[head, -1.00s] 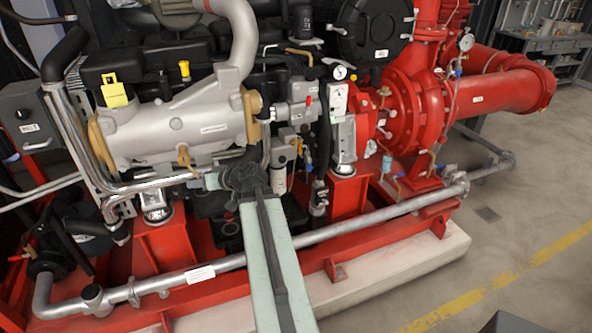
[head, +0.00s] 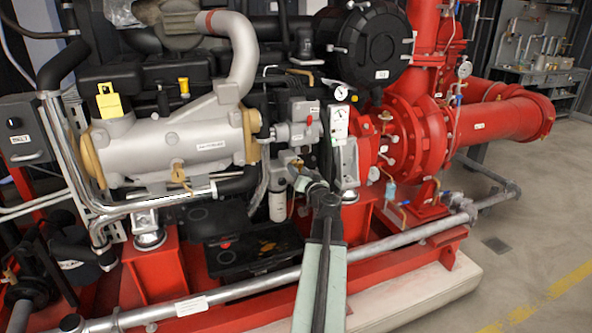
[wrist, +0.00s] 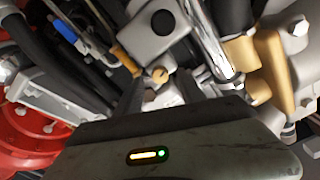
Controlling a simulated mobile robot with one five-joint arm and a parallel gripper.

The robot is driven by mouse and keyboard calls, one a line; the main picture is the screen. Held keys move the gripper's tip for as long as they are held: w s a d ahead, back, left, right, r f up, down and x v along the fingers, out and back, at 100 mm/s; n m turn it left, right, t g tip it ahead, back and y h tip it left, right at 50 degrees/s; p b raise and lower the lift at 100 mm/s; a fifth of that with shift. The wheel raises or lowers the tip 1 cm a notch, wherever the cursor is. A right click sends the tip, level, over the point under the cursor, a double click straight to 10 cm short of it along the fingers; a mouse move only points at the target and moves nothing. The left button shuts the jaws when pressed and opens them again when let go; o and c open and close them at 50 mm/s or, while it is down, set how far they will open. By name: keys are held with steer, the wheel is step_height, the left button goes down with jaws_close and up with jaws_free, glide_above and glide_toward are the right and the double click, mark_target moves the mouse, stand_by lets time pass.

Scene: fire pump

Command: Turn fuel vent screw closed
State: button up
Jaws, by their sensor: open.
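A small brass screw head (wrist: 160,75), which looks like the fuel vent screw, shows in the middle of the wrist view with a second brass fitting (wrist: 148,95) just below it. My gripper (wrist: 165,84) is open, its dark fingers to either side of the brass screw in the picture; I cannot tell whether they touch it. In the head view my gripper (head: 299,170) is at the white fuel filter (head: 278,196) area, under the grey filter housing (head: 297,132). The screw is too small and too covered to make out there.
The silver heat exchanger (head: 170,140) with brass ends lies to the left. A gauge panel (head: 339,125) and red pump casing (head: 410,130) stand to the right. A grey pipe (head: 260,285) runs low across the front. Black hoses (wrist: 75,60) crowd the wrist view's left.

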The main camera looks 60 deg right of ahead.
mark_target(294, 163)
steer(key=shift+x, duration=1.15)
steer(key=shift+a, duration=0.1)
jaws_close()
